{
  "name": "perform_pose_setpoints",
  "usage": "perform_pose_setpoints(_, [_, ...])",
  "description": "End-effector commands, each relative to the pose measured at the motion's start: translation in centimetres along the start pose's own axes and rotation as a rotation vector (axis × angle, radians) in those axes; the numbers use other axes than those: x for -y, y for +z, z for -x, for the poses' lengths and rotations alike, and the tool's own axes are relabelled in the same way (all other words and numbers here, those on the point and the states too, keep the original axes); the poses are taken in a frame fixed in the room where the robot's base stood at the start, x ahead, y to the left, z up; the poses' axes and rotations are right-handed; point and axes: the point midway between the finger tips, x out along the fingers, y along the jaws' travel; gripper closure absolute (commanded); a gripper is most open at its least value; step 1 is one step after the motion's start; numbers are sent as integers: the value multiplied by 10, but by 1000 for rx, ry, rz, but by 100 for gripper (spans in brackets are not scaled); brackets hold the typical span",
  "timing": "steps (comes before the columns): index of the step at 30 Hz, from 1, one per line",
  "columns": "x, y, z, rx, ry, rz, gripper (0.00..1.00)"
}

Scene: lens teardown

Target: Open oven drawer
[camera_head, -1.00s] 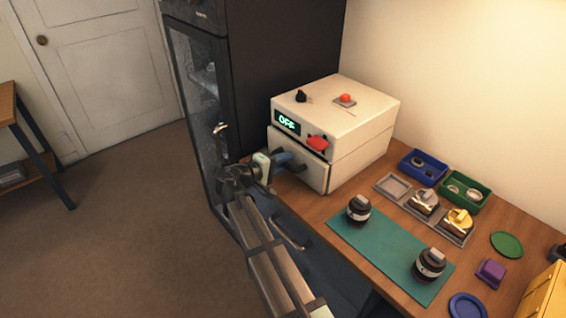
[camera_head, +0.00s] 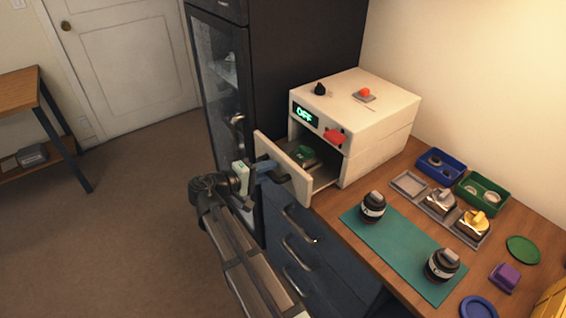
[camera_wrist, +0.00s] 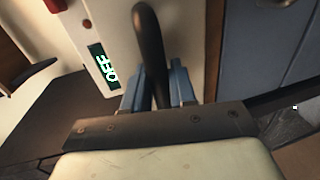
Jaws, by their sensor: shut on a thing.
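The oven (camera_head: 375,115) is a cream box on the bench with a green "OFF" display, which also shows in the wrist view (camera_wrist: 108,70). My gripper (camera_head: 272,170) is at the drawer's front, shut on the dark drawer handle. In the wrist view the handle (camera_wrist: 150,45) passes between the blue fingers of my gripper (camera_wrist: 157,88).
A teal mat (camera_head: 400,250) holds two black lens parts right of the drawer. Blue (camera_head: 440,167) and green (camera_head: 481,193) trays stand behind it. A black cabinet (camera_head: 290,60) stands left of the oven.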

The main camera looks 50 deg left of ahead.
Motion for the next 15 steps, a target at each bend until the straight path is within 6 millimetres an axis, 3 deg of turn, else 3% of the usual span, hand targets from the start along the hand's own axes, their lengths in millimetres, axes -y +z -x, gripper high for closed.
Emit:
perform_pose_setpoints(6, [7,0,33,-1,0,1,100])
perform_pose_setpoints(15, [10,0,48,0,0,0,100])
